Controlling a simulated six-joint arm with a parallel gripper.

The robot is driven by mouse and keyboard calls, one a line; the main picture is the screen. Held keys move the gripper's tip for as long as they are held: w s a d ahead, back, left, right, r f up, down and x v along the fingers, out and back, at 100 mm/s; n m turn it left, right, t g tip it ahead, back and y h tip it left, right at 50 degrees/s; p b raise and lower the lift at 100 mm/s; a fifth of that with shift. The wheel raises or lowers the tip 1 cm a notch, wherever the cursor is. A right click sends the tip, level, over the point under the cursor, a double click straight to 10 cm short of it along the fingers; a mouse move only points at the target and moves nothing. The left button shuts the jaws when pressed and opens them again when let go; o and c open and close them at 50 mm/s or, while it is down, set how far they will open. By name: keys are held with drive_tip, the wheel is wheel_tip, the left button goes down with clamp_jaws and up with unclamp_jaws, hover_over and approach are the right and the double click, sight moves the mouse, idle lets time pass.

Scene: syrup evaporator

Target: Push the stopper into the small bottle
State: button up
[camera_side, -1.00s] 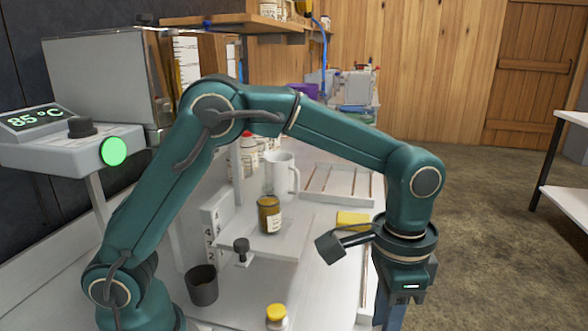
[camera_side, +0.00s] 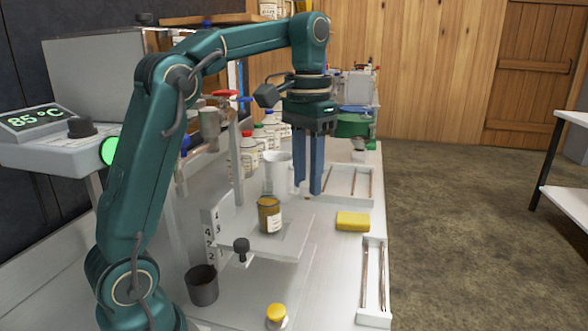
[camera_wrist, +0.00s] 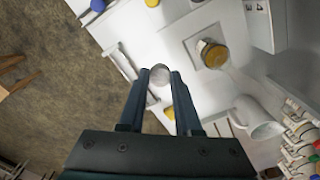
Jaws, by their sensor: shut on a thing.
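The small bottle (camera_side: 269,215) is an amber jar with a pale label. It stands upright on a white raised plate (camera_side: 287,248) in the side view, and it also shows in the wrist view (camera_wrist: 212,54). My gripper (camera_side: 308,190) points down above the bench, behind and right of the bottle and apart from it. In the wrist view its fingers (camera_wrist: 160,82) are shut on a small round grey piece, which looks like the stopper (camera_wrist: 160,74). In the side view the fingers mostly hide this piece.
A white mug (camera_side: 277,172) stands close behind the bottle. A yellow sponge (camera_side: 353,221) lies to the right. A dark cup (camera_side: 202,285) and a yellow-capped container (camera_side: 276,314) stand in front. A white tray with rods (camera_side: 374,280) lies along the right edge.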

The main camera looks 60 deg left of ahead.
sight(268, 187)
drive_tip(key=s+a+r+n, duration=0.1)
drive_tip(key=a, duration=0.2)
drive_tip(key=s+a+r+n, duration=0.1)
drive_tip(key=a, duration=0.2)
drive_tip(key=a+r+n, duration=0.1)
drive_tip(key=a, duration=0.2)
drive_tip(key=shift+s+n, duration=0.4)
drive_tip(key=shift+a+f, duration=0.1)
drive_tip(key=shift+f, duration=0.85)
drive_tip(key=shift+f, duration=0.95)
idle(1.4)
clamp_jaws()
drive_tip(key=o, duration=1)
unclamp_jaws()
drive_tip(key=o, duration=0.5)
drive_tip(key=shift+c, duration=0.2)
